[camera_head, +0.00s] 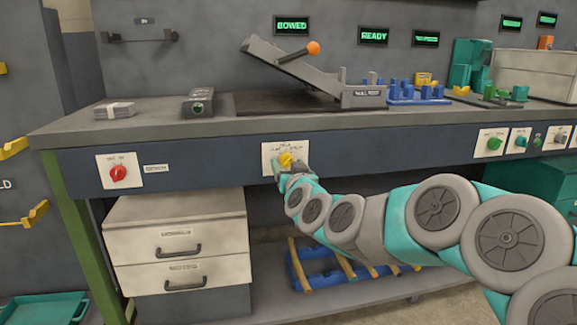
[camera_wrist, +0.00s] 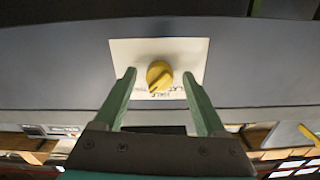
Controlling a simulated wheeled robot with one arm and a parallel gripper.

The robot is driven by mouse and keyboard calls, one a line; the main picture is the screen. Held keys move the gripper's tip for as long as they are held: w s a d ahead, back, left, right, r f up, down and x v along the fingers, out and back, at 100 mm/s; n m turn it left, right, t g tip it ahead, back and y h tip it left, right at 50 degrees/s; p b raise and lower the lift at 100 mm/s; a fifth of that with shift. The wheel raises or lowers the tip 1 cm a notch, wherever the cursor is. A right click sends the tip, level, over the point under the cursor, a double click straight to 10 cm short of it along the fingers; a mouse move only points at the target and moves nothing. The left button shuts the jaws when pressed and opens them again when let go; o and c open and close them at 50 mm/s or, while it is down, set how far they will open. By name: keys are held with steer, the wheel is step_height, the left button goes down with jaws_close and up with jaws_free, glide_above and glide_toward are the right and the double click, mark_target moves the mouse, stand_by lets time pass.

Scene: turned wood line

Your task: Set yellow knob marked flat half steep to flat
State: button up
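The yellow knob (camera_wrist: 159,75) sits on a white plate (camera_wrist: 188,50) on the bench's dark front panel. In the wrist view the plate's lettering lies below the knob and looks upside down; I can partly make out "HALF". A dark line runs slantwise across the knob, lower left to upper right; which marking it points to is unclear. My gripper (camera_wrist: 159,78) is open, one finger on each side of the knob, with gaps showing between. In the head view my gripper (camera_head: 284,172) is just below the knob (camera_head: 286,160) and partly covers the plate (camera_head: 268,158).
A red knob (camera_head: 118,173) is on the panel's left, and a green knob (camera_head: 494,144) and others on its right. A tilted grey lever device (camera_head: 300,68) stands on the bench top (camera_head: 230,122). White drawers (camera_head: 180,240) stand below left.

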jaws_close()
stand_by(0.4)
steer(key=shift+n, duration=0.3)
steer(key=n, duration=0.3)
steer(key=shift+d+f+n+b, duration=0.1)
steer(key=shift+d+n+b, duration=0.05)
steer(key=shift+n+b, duration=0.15)
steer(key=n+b, duration=0.1)
steer(key=n, duration=0.3)
steer(key=shift+d+n+b, duration=0.1)
steer(key=shift+n+b, duration=0.7)
steer(key=shift+n, duration=4)
